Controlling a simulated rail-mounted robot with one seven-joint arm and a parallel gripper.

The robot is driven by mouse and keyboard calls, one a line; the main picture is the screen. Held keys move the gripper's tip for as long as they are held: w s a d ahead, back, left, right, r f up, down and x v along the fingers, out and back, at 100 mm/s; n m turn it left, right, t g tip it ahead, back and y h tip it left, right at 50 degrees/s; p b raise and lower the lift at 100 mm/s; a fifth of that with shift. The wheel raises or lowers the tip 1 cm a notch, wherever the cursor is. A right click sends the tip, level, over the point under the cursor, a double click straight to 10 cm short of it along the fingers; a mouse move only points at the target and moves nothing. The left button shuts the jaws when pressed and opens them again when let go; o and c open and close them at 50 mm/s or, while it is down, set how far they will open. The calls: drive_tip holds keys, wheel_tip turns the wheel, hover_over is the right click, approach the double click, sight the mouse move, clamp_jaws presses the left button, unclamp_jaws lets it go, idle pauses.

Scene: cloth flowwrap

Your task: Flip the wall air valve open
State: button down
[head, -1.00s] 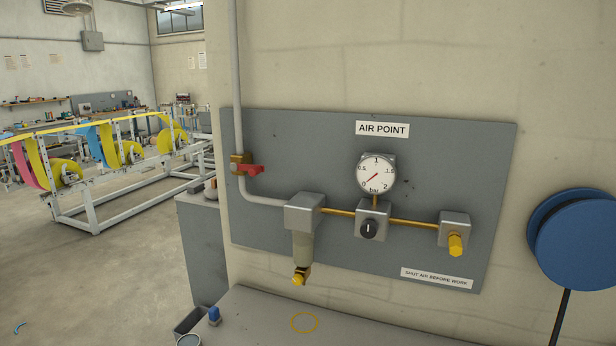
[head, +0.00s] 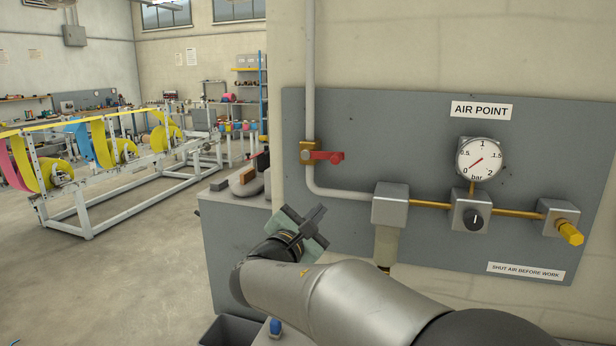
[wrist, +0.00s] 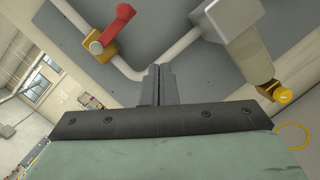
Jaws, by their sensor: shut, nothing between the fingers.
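The air valve is a brass body (head: 309,152) on the vertical grey pipe, with a red lever handle (head: 325,157) pointing right, across the pipe. In the wrist view the red handle (wrist: 117,22) and brass body (wrist: 101,51) are at the upper left, apart from my fingers. My gripper (head: 316,214) is in front of the panel, below the valve, with its fingers pointing up and right. The closed fingers also show in the wrist view (wrist: 160,84), with nothing held. The gauge (head: 481,160) has its needle near 0.
The grey panel (head: 420,130) carries a filter block (head: 389,203), a regulator knob (head: 474,219) and a yellow-capped outlet (head: 569,232) on brass pipe. A grey cabinet (head: 225,255) stands left of the panel. A blue-capped item (head: 275,326) and dark bin (head: 228,330) are below.

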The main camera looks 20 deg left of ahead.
drive_tip(key=a, duration=0.2)
drive_tip(key=s+a+n+t+y, duration=0.1)
drive_tip(key=shift+a+r, duration=0.35)
drive_tip(key=shift+a, duration=0.05)
drive_tip(key=p, duration=0.3)
approach(320, 158)
drive_tip(key=w+d+f, duration=0.2)
drive_tip(key=w+f, duration=0.1)
drive_tip(key=w, duration=0.1)
drive_tip(key=d+r+p, duration=0.1)
drive_tip(key=w+r+p, duration=0.1)
drive_tip(key=r, duration=0.1)
drive_tip(key=shift+w+d+r, duration=0.1)
drive_tip(key=shift+w+d, duration=0.05)
drive_tip(key=shift+d, duration=0.25)
